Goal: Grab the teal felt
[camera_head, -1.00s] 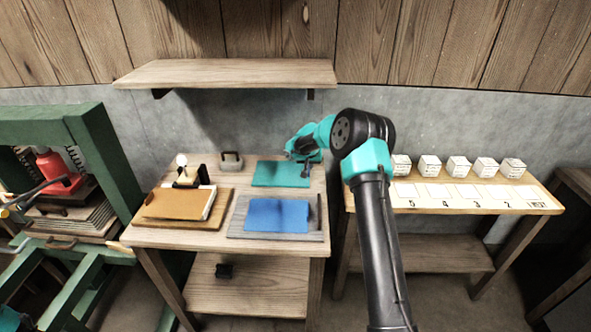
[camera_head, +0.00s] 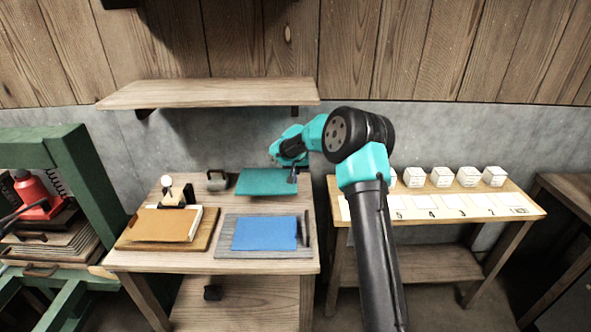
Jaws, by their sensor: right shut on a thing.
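The teal felt (camera_head: 264,183) is a flat rectangle at the back right of the wooden work table. My right gripper (camera_head: 291,178) is shut on the felt's right edge; its fingers are small and dark in this view. The felt looks slightly raised at the gripped side, but I cannot tell how far it is off the table. My left gripper does not show.
A blue felt (camera_head: 265,233) lies on a grey board in front. A brown pad (camera_head: 160,224) lies on a wooden board to the left. A shelf (camera_head: 209,93) hangs above. White blocks (camera_head: 441,177) stand on the side table. A green press (camera_head: 70,165) stands at left.

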